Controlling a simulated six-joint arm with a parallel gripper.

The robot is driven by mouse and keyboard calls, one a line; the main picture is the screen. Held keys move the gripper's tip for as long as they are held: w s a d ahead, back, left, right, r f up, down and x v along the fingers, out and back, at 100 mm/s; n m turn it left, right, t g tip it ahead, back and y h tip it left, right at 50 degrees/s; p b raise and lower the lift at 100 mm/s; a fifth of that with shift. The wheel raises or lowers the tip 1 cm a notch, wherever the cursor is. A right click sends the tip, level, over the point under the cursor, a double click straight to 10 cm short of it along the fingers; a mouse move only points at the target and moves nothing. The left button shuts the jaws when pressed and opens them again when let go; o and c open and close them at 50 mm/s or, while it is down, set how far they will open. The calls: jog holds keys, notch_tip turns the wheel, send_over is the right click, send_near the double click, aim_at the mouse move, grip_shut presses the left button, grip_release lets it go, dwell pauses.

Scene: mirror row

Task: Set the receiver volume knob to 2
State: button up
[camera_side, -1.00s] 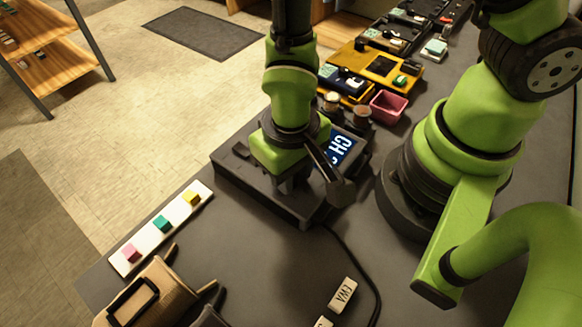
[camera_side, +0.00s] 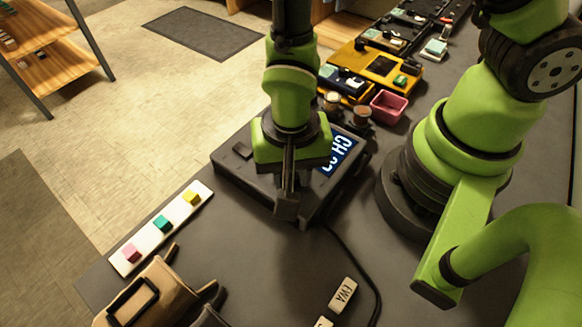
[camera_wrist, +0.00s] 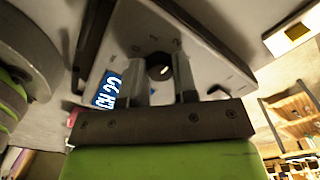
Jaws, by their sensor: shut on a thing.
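The receiver is a dark grey box (camera_side: 232,165) on the bench, with a lit blue display (camera_side: 338,156) on its top. Its lettering is turned and partly covered, so I cannot read it surely. In the wrist view the receiver's face is light grey, with small marks around a dark round knob (camera_wrist: 158,67). My gripper (camera_wrist: 157,76) is shut on the knob, one finger on each side. In the side view my gripper hides the knob. The knob's pointer and the numerals are too blurred to read.
A white strip (camera_side: 150,243) with pink, green and yellow blocks lies in front. A tan bag (camera_side: 160,295) is at the lower left. A yellow device (camera_side: 410,77) and a pink bin (camera_side: 389,106) stand behind. A cable runs from the receiver.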

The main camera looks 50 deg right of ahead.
dwell(0.3)
jog(key=o, duration=0.9)
jog(key=shift+r, duration=0.1)
notch_tip(320, 180, up, 10)
jog(key=shift+f, duration=0.1)
jog(key=s+d+r+n+t, duration=0.1)
jog(key=d+r+t, duration=0.1)
jog(key=r, duration=0.3)
jog(key=s+d+r+n+t+y, duration=0.1)
jog(key=d+r+n+t, duration=0.1)
jog(key=d+r, duration=0.3)
jog(key=s+d+r+n+t+y, duration=0.1)
jog(key=s+d+r+t, duration=0.1)
jog(key=r, duration=0.4)
jog(key=shift+s+d+r+n+t, duration=0.1)
jog(key=shift+d+r+n+t, duration=0.15)
jog(key=shift+d, duration=0.2)
jog(key=shift+d+r+n+t, duration=0.15)
jog(key=shift+d+t, duration=0.2)
jog(key=shift+d, duration=0.1)
